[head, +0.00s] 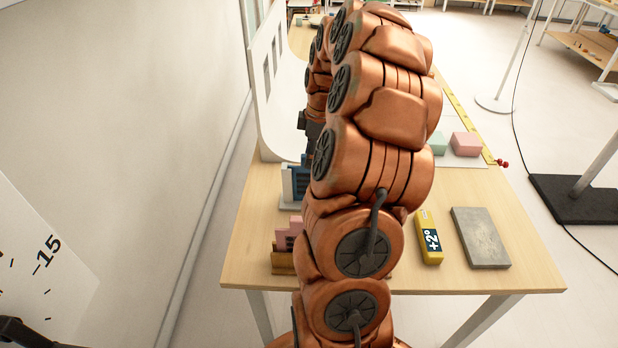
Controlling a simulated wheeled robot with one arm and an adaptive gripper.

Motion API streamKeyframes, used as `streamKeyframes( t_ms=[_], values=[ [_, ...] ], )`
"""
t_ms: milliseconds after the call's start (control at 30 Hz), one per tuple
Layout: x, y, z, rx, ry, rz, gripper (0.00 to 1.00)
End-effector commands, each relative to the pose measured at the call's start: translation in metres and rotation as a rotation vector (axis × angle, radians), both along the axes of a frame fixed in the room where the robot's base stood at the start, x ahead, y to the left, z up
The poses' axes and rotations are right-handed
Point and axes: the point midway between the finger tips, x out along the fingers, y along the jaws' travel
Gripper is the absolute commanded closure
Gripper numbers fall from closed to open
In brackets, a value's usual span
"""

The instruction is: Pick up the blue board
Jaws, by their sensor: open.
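The blue board (300,178) stands upright at the left side of the wooden table, with a pale base under it. Its right part is hidden behind my copper-coloured arm. My gripper (311,133) shows only as a small dark part on the left side of the arm, just above the blue board. The arm hides most of it, and its fingertips are not clear. It is open, and I see nothing held in it. I cannot tell whether it touches the board.
A pink stepped piece (288,232) stands in a brown wooden holder (284,262) nearer the front. A yellow level (428,238) and a grey slab (480,238) lie at right. Green (437,143) and pink (466,144) blocks sit farther back. A white curved panel (275,110) rises behind the board.

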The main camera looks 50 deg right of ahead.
Motion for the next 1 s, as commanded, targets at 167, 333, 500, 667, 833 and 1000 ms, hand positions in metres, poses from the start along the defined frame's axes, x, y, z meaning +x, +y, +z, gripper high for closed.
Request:
streamKeyframes(
  t_ms=[167,333,500,667,833,1000],
  values=[
    [0.004,0.003,-0.021,0.006,0.009,0.002,0.52],
    [0.007,0.004,-0.037,0.001,0.004,-0.002,0.52],
    [0.008,0.004,-0.039,0.000,0.003,-0.001,0.52],
    [0.008,0.004,-0.039,0.000,0.003,-0.001,0.64],
    [0.008,0.004,-0.038,0.000,0.003,0.000,0.81],
    [0.007,0.004,-0.038,0.000,0.003,0.000,0.99]
  ],
)
